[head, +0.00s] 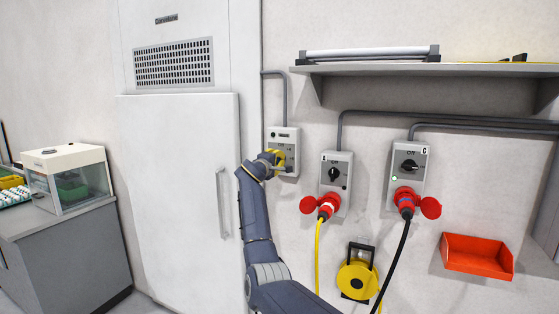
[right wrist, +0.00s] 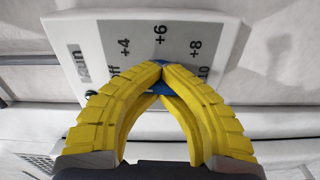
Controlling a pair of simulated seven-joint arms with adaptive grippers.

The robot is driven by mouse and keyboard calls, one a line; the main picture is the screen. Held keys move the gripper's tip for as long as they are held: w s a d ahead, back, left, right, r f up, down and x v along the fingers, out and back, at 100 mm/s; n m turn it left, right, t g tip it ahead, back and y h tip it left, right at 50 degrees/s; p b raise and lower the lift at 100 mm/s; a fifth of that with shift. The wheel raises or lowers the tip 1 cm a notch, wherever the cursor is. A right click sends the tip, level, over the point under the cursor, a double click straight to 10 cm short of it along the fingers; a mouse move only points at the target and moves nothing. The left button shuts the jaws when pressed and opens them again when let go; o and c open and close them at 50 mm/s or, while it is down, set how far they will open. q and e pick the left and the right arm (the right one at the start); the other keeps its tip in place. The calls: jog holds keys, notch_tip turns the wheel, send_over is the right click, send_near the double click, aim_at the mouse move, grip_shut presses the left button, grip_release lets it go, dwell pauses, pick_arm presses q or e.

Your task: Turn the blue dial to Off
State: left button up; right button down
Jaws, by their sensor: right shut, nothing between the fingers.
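The control box (head: 284,134) is mounted on the wall right of the tall white door. In the right wrist view its grey scale plate (right wrist: 130,68) reads +4, +6, +8, a partly covered 10, and a partly covered "ff" at the left. The blue dial (right wrist: 158,89) shows only in small patches behind the fingertips. My right gripper (head: 275,156) is at the front of the box. Its yellow fingers (right wrist: 160,66) are shut, tips together, over the dial, with nothing between them. Contact and the dial's pointer are hidden. My left gripper is out of view.
Two grey switch boxes (head: 335,172) (head: 408,164) with red plugs are to the right. A shelf (head: 430,69) is above them. A yellow cable reel (head: 358,280) and a red bin (head: 478,254) are below. A glass-sided incubator (head: 68,178) stands at the left.

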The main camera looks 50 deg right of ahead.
jog(key=shift+w+a+r+n, duration=0.1)
jog(key=shift+r+n, duration=0.35)
jog(key=shift+n, duration=0.15)
jog(key=c, duration=2.2)
grip_release()
jog(key=c, duration=1.7)
grip_release()
jog(key=o, duration=0.4)
jog(key=shift+a+f, duration=0.1)
jog(key=shift+a, duration=0.2)
jog(key=o, duration=0.6)
jog(key=v, duration=0.3)
jog(key=shift+a+f, duration=0.15)
jog(key=shift+a, duration=0.2)
jog(key=shift+s+v, duration=0.15)
jog(key=shift+v, duration=1.8)
jog(key=shift+s+v, duration=0.15)
jog(key=shift+v, duration=1.75)
jog(key=shift+o, duration=0.2)
jog(key=shift+d+f, duration=0.1)
